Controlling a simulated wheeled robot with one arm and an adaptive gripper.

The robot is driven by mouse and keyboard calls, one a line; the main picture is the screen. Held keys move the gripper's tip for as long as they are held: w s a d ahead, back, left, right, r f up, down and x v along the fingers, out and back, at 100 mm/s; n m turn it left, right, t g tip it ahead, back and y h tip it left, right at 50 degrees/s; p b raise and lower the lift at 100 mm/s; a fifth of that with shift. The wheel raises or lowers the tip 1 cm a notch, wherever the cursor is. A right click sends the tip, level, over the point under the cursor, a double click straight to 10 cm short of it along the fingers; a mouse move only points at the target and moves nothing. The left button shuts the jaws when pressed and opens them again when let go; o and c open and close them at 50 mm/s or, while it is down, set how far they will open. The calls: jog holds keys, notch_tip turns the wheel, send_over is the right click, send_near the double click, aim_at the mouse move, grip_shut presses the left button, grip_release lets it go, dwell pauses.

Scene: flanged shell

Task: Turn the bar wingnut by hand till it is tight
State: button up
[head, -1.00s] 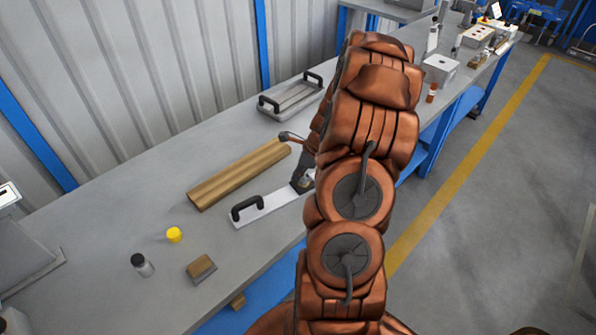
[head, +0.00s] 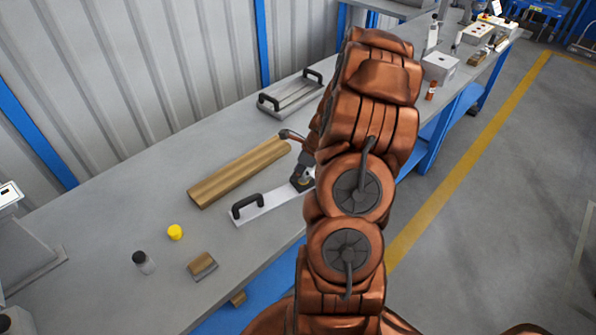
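A flat silver plate (head: 273,208) with a black bow handle (head: 247,206) lies on the workbench, left of my arm. My gripper (head: 302,183) points down at the right end of this plate, low over it or touching it. The fingertips are small and dark here, and I cannot tell whether they are open or shut. The bar wingnut cannot be made out; the gripper and my arm cover that end of the plate.
A long brown ridged piece (head: 240,172) lies close behind the plate. A two-handled metal tray (head: 290,94) is farther back. A yellow cap (head: 175,232), a black-topped bottle (head: 143,262) and a brown block (head: 201,265) stand at the front left. The bench (head: 110,215) between is clear.

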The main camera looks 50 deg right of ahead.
dwell(0.3)
jog(key=v, duration=1.2)
dwell(0.4)
jog(key=s+a+r+n+g, duration=0.15)
jog(key=a+r+n, duration=0.25)
jog(key=a+n, duration=0.5)
jog(key=s+a+r+n+g, duration=0.1)
jog(key=a+r+n+g, duration=0.3)
jog(key=a, duration=1)
jog(key=s+a+r+n+h, duration=0.1)
jog(key=s+a+n, duration=0.4)
jog(key=s+n, duration=0.4)
jog(key=s+a+n+h, duration=0.1)
jog(key=s+a+n, duration=0.5)
jog(key=s+n, duration=0.2)
jog(key=shift+s+a+r+n, duration=0.15)
jog(key=shift+s+r+n, duration=0.2)
jog(key=shift+s+n, duration=0.1)
